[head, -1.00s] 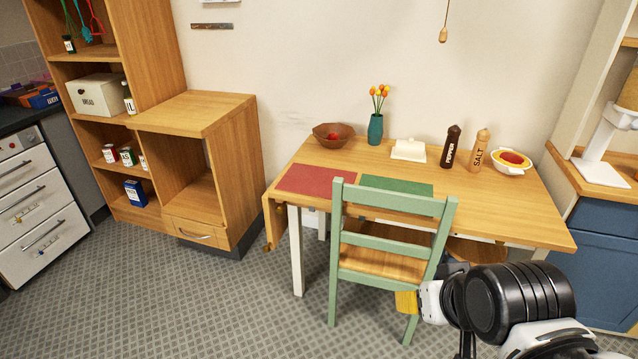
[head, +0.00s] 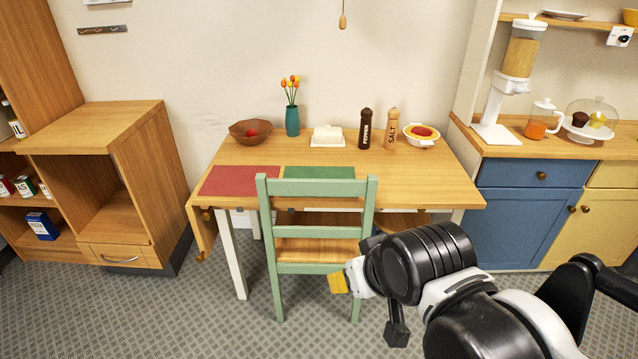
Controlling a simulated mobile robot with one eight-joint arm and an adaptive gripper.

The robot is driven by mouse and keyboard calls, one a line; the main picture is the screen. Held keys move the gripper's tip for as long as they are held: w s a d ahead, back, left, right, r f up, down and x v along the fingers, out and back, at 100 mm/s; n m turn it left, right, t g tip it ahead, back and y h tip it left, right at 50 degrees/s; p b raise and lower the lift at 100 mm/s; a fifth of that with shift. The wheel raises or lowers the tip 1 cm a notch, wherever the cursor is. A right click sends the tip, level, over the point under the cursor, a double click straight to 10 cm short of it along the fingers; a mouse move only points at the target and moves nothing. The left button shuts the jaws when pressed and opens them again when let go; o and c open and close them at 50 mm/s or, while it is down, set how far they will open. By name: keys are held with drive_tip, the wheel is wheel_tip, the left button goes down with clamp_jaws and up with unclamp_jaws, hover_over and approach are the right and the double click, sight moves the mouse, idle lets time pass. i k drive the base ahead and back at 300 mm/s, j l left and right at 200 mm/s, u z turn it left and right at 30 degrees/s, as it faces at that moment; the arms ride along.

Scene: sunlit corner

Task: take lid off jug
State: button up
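A clear jug (head: 542,120) with orange liquid and a white lid (head: 545,103) stands on the wooden counter at the right, in the head view. The lid sits on top of the jug. My gripper (head: 340,282) is low in front of the table, beside the green chair, far to the left of and below the jug. Only a yellow tip shows clearly; my arm hides part of it, so I cannot tell whether it is open. Nothing shows held in it.
A white cereal dispenser (head: 515,75) stands left of the jug. A glass-domed cake stand (head: 590,120) is close on its right. The green chair (head: 315,215) and the wooden table (head: 430,185) stand left of the counter. Grey floor is open at left.

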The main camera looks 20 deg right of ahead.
sight(545, 105)
drive_tip(key=z, duration=1.75)
